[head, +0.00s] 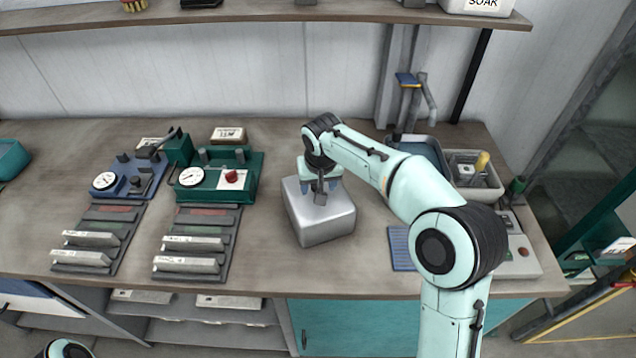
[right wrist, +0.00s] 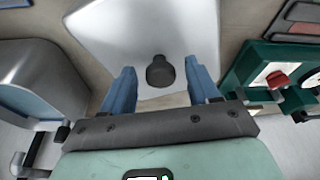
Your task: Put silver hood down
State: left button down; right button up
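The silver hood (head: 322,222) is a box-like metal cover with rounded edges. It appears to stand upright on the worktable in the middle of the head view. In the right wrist view the hood (right wrist: 155,25) fills the top centre, with its dark knob (right wrist: 160,72) facing the camera. My right gripper (head: 320,187) is directly over the hood's top, pointing down. In the right wrist view the blue fingers of my right gripper (right wrist: 161,88) are spread on either side of the knob, with gaps to both. My left gripper is not in view.
A teal device with a dial (head: 215,177) stands left of the hood, with a blue one (head: 128,178) beyond it. Racks of grey bars (head: 197,240) lie in front. A blue-grey basin (head: 420,150) and a tray (head: 475,185) are at right.

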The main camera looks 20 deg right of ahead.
jog(key=shift+r, duration=0.3)
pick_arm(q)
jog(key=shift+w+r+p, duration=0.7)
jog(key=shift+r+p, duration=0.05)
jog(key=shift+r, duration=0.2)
pick_arm(e)
jog(key=v, duration=1.1)
jog(key=shift+r, duration=0.35)
jog(key=shift+s, duration=0.1)
